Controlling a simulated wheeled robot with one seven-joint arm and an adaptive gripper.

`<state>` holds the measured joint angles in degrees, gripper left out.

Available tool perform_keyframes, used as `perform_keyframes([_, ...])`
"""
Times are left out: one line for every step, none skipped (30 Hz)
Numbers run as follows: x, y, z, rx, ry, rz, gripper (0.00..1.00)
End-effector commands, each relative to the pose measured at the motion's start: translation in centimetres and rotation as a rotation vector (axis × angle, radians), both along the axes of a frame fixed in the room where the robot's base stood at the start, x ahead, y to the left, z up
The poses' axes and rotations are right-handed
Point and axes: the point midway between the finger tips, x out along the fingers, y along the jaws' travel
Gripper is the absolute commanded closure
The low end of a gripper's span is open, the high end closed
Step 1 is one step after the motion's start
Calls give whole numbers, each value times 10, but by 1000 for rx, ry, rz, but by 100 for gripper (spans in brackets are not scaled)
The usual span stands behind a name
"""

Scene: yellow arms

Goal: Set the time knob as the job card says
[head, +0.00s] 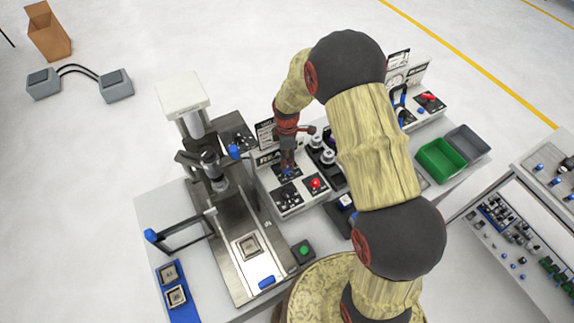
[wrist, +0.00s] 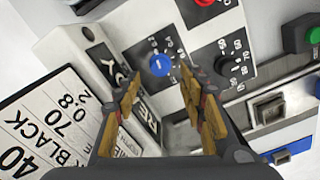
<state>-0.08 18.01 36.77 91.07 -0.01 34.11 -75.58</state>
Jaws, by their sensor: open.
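A control box (head: 296,205) carries a blue knob (wrist: 160,65) on a black dial plate with white marks. A black knob (wrist: 222,66) sits on a second dial plate to its right. I cannot read which one is labelled time. My gripper (wrist: 160,90) is open, its fingertips on either side of the blue knob's line of view, with nothing held; whether they touch the knob is unclear. In the head view my gripper (head: 287,168) is over the box. The job card (wrist: 45,120) shows "BLACK", "40", "70" and "0.8"; its lower part is cut off.
A red button (head: 316,183) is on the same box. A press with a metal bed (head: 232,268) stands to the left, with a green button (head: 304,250) beside it. Green (head: 436,163) and grey (head: 468,144) bins are at the right.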

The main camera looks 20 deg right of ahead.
Motion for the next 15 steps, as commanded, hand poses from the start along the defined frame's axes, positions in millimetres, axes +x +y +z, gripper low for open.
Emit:
perform_keyframes([-1,0,-9,0,4,0,59])
perform_keyframes([-1,0,-14,0,4,-1,59])
perform_keyframes([-1,0,-21,0,4,-1,59])
perform_keyframes([-1,0,-25,0,3,-1,59])
perform_keyframes([-1,0,-29,0,3,-1,59])
perform_keyframes([-1,0,-34,0,3,-1,59])
perform_keyframes([-1,0,-37,0,3,-1,59])
perform_keyframes([-1,0,-40,0,2,-1,59])
perform_keyframes([0,0,-44,0,2,-2,59])
perform_keyframes([0,0,-46,0,2,-2,59])
perform_keyframes([0,0,-48,0,1,-2,59])
perform_keyframes([0,0,-49,0,1,-2,59])
perform_keyframes([0,0,-50,0,1,-2,59])
perform_keyframes([0,0,-51,0,1,-2,59])
perform_keyframes([0,0,-52,0,1,-2,59])
